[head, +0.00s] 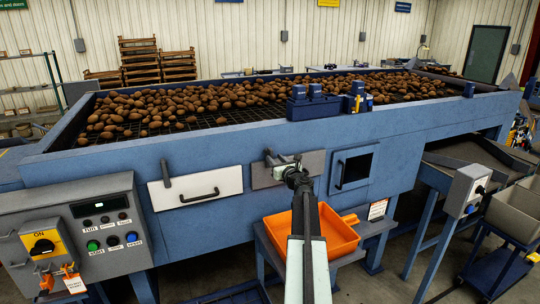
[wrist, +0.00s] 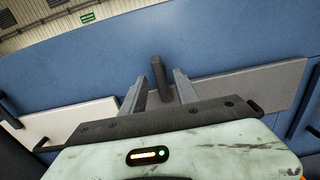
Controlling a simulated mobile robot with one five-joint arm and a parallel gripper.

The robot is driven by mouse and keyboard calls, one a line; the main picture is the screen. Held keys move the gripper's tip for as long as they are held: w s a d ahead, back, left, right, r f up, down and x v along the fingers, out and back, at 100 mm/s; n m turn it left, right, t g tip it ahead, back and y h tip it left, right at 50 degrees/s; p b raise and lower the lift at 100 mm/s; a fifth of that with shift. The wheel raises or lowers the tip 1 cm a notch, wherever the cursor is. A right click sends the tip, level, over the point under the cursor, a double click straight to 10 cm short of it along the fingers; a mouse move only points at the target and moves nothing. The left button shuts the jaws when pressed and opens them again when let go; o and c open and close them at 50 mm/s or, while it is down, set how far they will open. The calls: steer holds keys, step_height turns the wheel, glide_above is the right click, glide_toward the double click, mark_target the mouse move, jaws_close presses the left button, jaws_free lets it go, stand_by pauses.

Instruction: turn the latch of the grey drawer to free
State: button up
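The grey drawer (head: 315,160) is a flat grey front in the blue side of the grader, partly hidden by my arm. It also shows in the wrist view (wrist: 262,84), right of my fingers. Its latch (wrist: 158,74) is a short dark grey bar, standing close to upright. The latch shows small in the head view (head: 268,157), near the drawer's upper left. My gripper (wrist: 160,88) is open, with one finger on each side of the latch as seen from the wrist. A gap shows on both sides, and no contact is visible. The drawer's handle is hidden in the head view.
Left is a white drawer (head: 220,185) with its own upright latch (head: 166,173) and black handle. Right is a dark-windowed hatch (head: 354,168). An orange tray (head: 340,234) sits below my arm. A control panel (head: 95,228) stands at far left. Potatoes (head: 200,105) fill the deck above.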

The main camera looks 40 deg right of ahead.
mark_target(272, 156)
steer(key=x, duration=0.5)
steer(key=shift+w, duration=0.2)
jaws_close()
stand_by(1.1)
